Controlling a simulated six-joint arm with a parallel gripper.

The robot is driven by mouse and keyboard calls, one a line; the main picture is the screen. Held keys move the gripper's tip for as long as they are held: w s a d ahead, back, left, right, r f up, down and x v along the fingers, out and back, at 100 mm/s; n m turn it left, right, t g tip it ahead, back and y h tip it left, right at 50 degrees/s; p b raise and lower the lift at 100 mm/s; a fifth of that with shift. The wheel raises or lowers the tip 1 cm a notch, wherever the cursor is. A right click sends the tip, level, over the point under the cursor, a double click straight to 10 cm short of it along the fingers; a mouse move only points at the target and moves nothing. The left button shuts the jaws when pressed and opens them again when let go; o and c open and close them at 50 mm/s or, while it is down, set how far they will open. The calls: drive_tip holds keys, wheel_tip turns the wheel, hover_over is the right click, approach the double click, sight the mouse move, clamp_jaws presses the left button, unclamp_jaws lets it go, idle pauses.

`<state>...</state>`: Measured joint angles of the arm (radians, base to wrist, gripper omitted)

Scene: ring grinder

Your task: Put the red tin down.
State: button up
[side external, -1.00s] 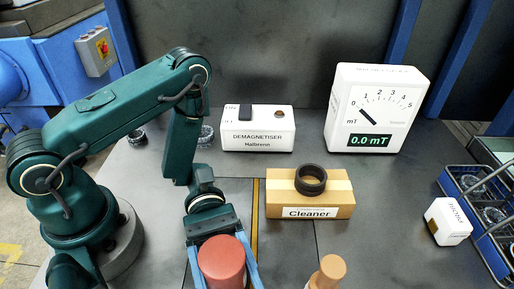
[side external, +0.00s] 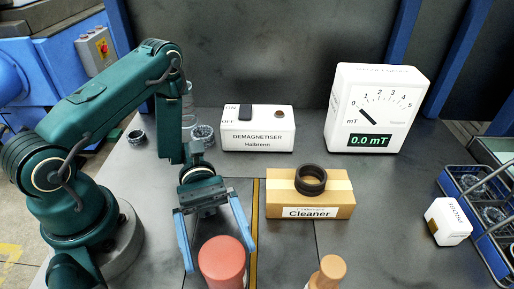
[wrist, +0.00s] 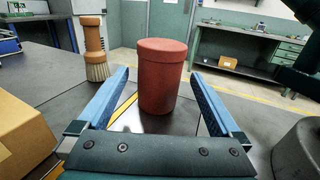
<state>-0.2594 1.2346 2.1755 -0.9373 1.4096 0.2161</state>
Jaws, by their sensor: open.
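The red tin (side external: 222,262) stands upright on the dark table at the front in the side view. It also shows upright in the wrist view (wrist: 161,76), in front of my jaws. My gripper (side external: 217,257) is open, with its blue fingers apart. In the wrist view the fingers (wrist: 161,88) spread to the left and right, with gaps between them and the tin. The tin's lower end is cut off in the side view.
A Cleaner box (side external: 310,196) with a dark ring (side external: 310,180) on top stands to the right. A wooden-handled brush (side external: 328,272) stands right of the tin. The demagnetiser (side external: 258,128) and mT meter (side external: 376,108) are behind. A blue crate (side external: 453,187) is at far right.

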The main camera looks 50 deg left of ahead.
drive_tip(key=v, duration=0.5)
drive_tip(key=shift+w+a+r, duration=0.1)
drive_tip(key=shift+a, duration=0.2)
drive_tip(key=shift+a+r+m+g+y, duration=0.1)
drive_tip(key=shift+r+m+g+y, duration=0.15)
drive_tip(key=shift+m+y, duration=0.3)
drive_tip(key=shift+a+r+m+g+y, duration=0.15)
drive_tip(key=shift+r+m+y, duration=0.15)
drive_tip(key=shift+m+y, duration=0.25)
drive_tip(key=a+r+m+t+y, duration=0.6)
drive_tip(key=r+m+t+y, duration=0.5)
drive_tip(key=t+y, duration=0.2)
drive_tip(key=shift+s+a+r+y, duration=0.25)
drive_tip(key=shift+a+r+y, duration=0.1)
drive_tip(key=shift+y, duration=0.35)
